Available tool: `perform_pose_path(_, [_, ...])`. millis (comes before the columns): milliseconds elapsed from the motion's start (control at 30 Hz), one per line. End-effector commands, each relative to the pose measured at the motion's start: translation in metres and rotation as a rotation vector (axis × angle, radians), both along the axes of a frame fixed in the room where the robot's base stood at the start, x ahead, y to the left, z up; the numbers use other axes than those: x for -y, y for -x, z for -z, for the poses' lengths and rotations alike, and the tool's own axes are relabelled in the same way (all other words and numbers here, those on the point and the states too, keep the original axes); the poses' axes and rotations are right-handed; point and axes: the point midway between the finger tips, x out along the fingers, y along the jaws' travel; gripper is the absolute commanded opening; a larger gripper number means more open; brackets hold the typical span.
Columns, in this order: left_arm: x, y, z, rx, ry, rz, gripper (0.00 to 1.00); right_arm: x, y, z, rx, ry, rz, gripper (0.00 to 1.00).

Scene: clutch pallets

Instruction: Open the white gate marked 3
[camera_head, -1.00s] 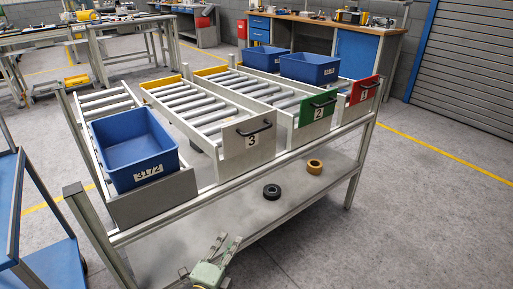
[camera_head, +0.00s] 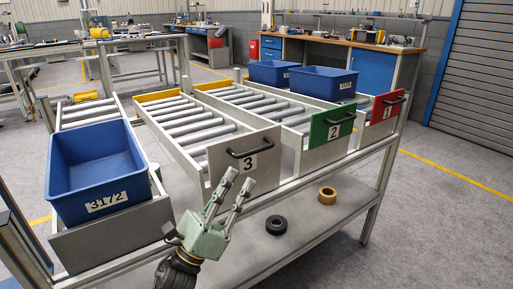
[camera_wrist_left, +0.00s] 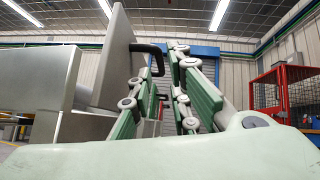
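The white gate marked 3 (camera_head: 222,160) stands upright at the front end of an empty roller lane, with a black bar handle (camera_head: 254,146) near its top. My left gripper (camera_head: 240,178) is open and empty, just in front of and below the handle, its fingers pointing up toward the gate. In the left wrist view the gate (camera_wrist_left: 115,60) is at the left. Its handle (camera_wrist_left: 155,52) sticks out beyond the fingers of my left gripper (camera_wrist_left: 165,100), and I see no grip on it. My right gripper is not in view.
Green gate 2 (camera_head: 318,132) and red gate 1 (camera_head: 380,110) stand to the right. A blue bin marked 3172 (camera_head: 97,172) sits in the left lane. Two more blue bins (camera_head: 322,84) are farther back. A black roll (camera_head: 276,225) and a tan roll (camera_head: 327,195) lie on the lower shelf.

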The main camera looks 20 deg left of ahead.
Motion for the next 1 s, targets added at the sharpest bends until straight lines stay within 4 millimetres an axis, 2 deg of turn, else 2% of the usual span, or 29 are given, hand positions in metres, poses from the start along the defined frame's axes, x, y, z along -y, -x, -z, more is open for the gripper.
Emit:
perform_pose_path(167, [0.006,-0.010,-0.014,0.006,-0.003,-0.001,0.17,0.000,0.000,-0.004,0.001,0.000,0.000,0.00])
perform_pose_path(500, [0.022,-0.043,-0.048,0.003,-0.002,0.000,0.17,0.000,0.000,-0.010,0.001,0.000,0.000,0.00])
perform_pose_path(900, [0.026,-0.050,-0.054,-0.001,-0.001,0.000,0.17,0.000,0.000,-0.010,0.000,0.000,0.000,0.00])
perform_pose_path(1000, [0.025,-0.050,-0.054,0.000,0.000,0.000,0.09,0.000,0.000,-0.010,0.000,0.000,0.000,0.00])
